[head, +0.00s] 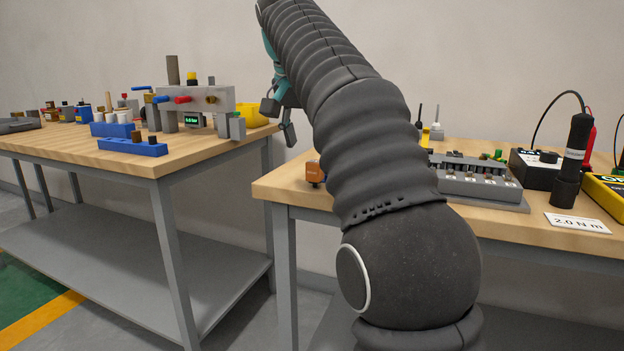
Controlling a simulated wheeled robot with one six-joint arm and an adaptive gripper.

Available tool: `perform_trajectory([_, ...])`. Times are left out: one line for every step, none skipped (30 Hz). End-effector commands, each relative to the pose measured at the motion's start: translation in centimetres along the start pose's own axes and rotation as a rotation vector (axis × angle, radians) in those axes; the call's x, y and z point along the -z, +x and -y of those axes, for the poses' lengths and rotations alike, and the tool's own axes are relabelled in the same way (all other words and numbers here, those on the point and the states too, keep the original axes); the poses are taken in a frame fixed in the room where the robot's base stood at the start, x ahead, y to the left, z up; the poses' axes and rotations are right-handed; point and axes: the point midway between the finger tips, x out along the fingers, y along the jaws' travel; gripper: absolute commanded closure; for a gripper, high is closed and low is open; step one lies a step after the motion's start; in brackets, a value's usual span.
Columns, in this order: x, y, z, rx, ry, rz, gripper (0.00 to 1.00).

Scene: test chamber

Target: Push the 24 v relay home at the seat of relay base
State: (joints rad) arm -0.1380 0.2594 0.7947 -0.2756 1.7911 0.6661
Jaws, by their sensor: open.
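A grey block with several sockets and small white labels (478,187) sits on the right bench and looks like the relay base. My arm hides its left end. A small orange block (314,172) stands at the right bench's left front corner; I cannot tell whether it is the 24 V relay. No relay can be clearly made out in a seat. My gripper (278,120) is open, with nothing visible between its fingers. It hangs above the gap between the two benches, up and left of the orange block and well away from the grey block.
The left bench (150,170) carries a grey fixture (205,98), blue blocks (133,146) and a yellow bin (250,115). On the right bench are a black box (535,168), a dark upright tool (574,160), a yellow meter (606,190) and a "2.0 N m" card (578,222).

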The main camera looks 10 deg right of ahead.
Motion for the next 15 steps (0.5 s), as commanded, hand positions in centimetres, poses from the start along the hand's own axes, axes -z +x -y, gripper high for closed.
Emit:
perform_trajectory([-0.1, 0.9, -0.1, 0.000, 0.000, 0.000, 0.40])
perform_trajectory([-0.1, 1.2, -0.1, 0.000, 0.000, 0.000, 0.40])
perform_trajectory([-0.1, 1.6, -0.1, 0.001, 0.000, 0.000, 0.40])
perform_trajectory([-0.1, 1.8, 0.0, 0.001, 0.000, -0.001, 0.40])
perform_trajectory([-0.1, 1.9, 0.0, 0.001, 0.000, -0.001, 0.40])
perform_trajectory([0.0, 2.1, 0.0, 0.001, 0.000, -0.001, 0.40])
perform_trajectory([0.0, 2.2, 0.0, 0.001, 0.000, -0.001, 0.40])
perform_trajectory([-0.1, 2.3, -0.1, 0.001, 0.000, -0.001, 0.40])
perform_trajectory([-0.1, 2.6, -0.1, 0.001, 0.000, -0.001, 0.40])
perform_trajectory([-0.1, 2.9, -0.2, 0.001, 0.000, 0.000, 0.40])
perform_trajectory([-0.2, 3.3, -0.2, 0.001, 0.000, 0.000, 0.40])
perform_trajectory([-0.3, 3.9, -0.3, 0.000, 0.000, 0.000, 0.40])
perform_trajectory([-0.4, 4.3, -0.4, 0.001, 0.000, 0.000, 0.40])
perform_trajectory([-0.5, 4.8, -0.5, 0.001, 0.000, -0.001, 0.40])
perform_trajectory([-0.5, 5.4, -0.6, 0.000, 0.000, 0.000, 0.40])
